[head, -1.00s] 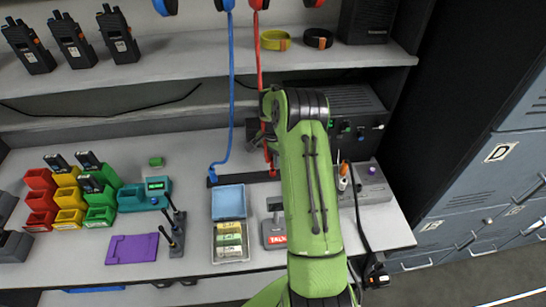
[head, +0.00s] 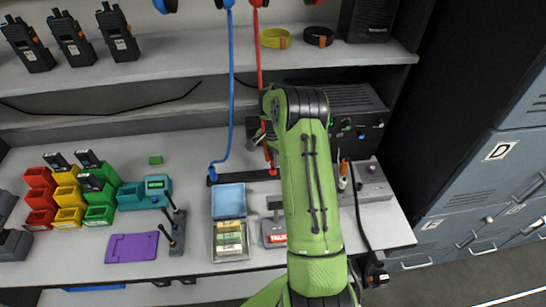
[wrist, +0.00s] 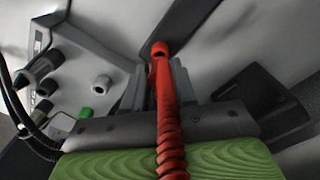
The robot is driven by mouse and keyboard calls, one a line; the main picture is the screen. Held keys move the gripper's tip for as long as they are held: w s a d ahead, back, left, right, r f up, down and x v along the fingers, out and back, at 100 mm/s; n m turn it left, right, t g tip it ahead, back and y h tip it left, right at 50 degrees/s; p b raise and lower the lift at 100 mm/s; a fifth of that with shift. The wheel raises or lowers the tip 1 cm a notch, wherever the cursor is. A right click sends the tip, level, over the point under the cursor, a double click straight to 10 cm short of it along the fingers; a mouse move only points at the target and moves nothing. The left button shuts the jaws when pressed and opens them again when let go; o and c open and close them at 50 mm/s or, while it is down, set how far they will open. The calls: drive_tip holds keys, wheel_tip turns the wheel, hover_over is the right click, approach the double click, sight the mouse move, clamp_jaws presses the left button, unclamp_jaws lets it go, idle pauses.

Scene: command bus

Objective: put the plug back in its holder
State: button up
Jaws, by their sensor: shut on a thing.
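The red plug (wrist: 160,58) with its coiled red cable is between the fingers of my gripper (wrist: 160,85), which is shut on it. In the head view the red plug (head: 268,154) shows just left of my green arm, low over the right end of the black holder bar (head: 245,176). My gripper (head: 260,134) is partly hidden there behind my arm. The dark bar (wrist: 205,28) passes beyond the plug tip in the wrist view. I cannot tell whether the tip touches it. A blue plug (head: 213,171) stands at the bar's left end.
A black radio unit (head: 345,105) stands behind and right of my arm. A grey charger (head: 372,182) is at the right. A blue-lidded battery box (head: 228,202) lies in front of the bar. The shelf (head: 200,65) overhangs the desk's back.

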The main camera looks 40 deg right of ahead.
drive_tip(key=shift+f+b, duration=0.5)
drive_tip(key=shift+f, duration=0.1)
idle(0.6)
drive_tip(key=shift+f, duration=0.3)
drive_tip(key=shift+f+b, duration=0.25)
drive_tip(key=shift+b, duration=0.2)
drive_tip(key=o, duration=0.9)
drive_tip(key=shift+r, duration=0.1)
wheel_tip(320, 180, up, 8)
drive_tip(key=p, duration=0.5)
idle(0.3)
